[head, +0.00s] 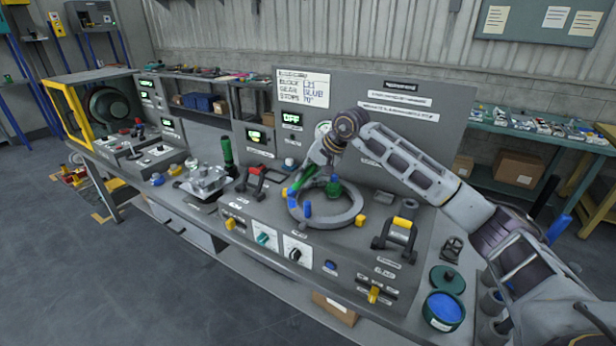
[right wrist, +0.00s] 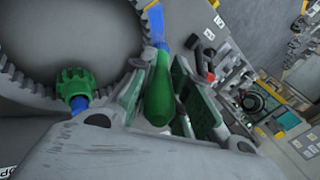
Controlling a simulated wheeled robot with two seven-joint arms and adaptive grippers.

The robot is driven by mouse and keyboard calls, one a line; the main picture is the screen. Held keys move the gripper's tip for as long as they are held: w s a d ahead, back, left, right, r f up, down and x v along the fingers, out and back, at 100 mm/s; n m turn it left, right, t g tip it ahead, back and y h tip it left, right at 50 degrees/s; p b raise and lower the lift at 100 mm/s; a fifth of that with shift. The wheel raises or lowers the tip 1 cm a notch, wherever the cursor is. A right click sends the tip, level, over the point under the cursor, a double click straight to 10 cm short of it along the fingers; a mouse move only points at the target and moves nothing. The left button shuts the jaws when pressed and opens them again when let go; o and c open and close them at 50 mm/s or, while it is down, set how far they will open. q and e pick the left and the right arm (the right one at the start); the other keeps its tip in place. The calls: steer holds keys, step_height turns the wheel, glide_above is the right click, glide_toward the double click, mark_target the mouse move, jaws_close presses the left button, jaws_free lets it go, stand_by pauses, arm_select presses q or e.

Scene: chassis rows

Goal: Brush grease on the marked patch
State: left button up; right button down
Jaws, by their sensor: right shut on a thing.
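My right gripper (head: 308,174) is shut on a brush with a green handle (right wrist: 160,88). In the right wrist view, the handle sits between the finger pads and its blue end points toward the gear's toothed rim. In the head view, the brush (head: 301,180) is tilted over the left side of the large grey ring gear (head: 350,214). I cannot tell whether its tip touches the gear. The gear also fills the upper left of the right wrist view (right wrist: 112,72). I cannot make out the marked patch. An open tub (head: 444,309) of blue stuff stands at the bench's right front.
A green knob (head: 333,188) stands inside the ring, with a blue peg (head: 308,208) and a yellow peg (head: 360,221) by the rim. A green lid (head: 447,280) lies behind the tub. Grey floor is open at left.

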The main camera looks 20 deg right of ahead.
steer(key=shift+r, duration=0.15)
steer(key=shift+r+p, duration=1.5)
steer(key=shift+r, duration=1.4)
steer(key=shift+r+p, duration=0.8)
steer(key=shift+r, duration=0.7)
steer(key=shift+f, duration=0.2)
